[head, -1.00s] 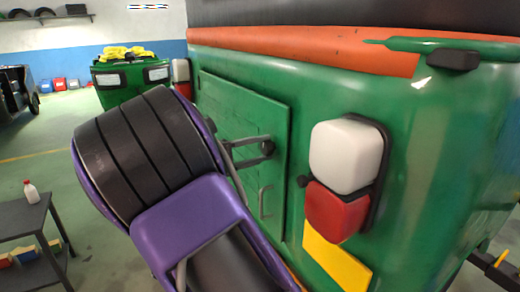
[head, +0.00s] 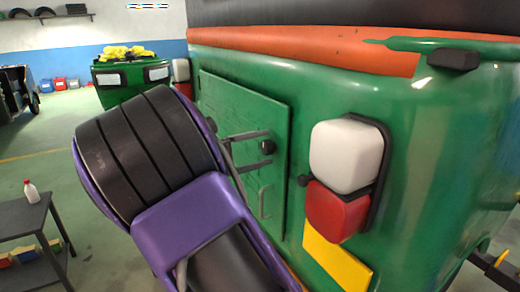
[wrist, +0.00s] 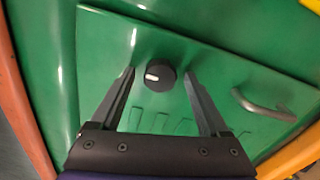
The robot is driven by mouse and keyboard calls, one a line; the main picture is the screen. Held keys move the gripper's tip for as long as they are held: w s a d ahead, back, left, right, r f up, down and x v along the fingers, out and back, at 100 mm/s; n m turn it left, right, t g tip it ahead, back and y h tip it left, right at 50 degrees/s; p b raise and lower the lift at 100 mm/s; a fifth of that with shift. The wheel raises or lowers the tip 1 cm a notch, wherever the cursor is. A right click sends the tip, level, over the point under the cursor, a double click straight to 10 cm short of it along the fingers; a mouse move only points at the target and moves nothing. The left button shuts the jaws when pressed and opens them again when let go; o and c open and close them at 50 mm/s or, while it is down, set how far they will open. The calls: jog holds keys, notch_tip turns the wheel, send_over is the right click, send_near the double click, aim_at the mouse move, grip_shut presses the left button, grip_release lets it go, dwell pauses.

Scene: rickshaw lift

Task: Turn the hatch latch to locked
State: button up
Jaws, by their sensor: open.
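The hatch latch is a round black knob (head: 267,147) on the green hatch door (head: 235,103) at the vehicle's rear. In the wrist view the knob (wrist: 160,75) has a white mark on its left part, lying roughly sideways. My gripper (wrist: 159,76) is open, with one fingertip on each side of the knob and a visible gap on both sides. In the head view my gripper (head: 271,148) reaches the door with one finger above the knob and one below. Faint raised marks show on the door below the knob in the wrist view.
A bar handle (head: 264,202) is on the same door, right of the knob in the wrist view (wrist: 262,105). A white and a red lamp (head: 337,211) stick out right of the hatch. A dark table (head: 25,215) with a bottle stands at left.

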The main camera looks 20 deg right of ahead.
jog(key=v, duration=1.7)
jog(key=shift+a, duration=0.2)
jog(key=shift+s, duration=0.15)
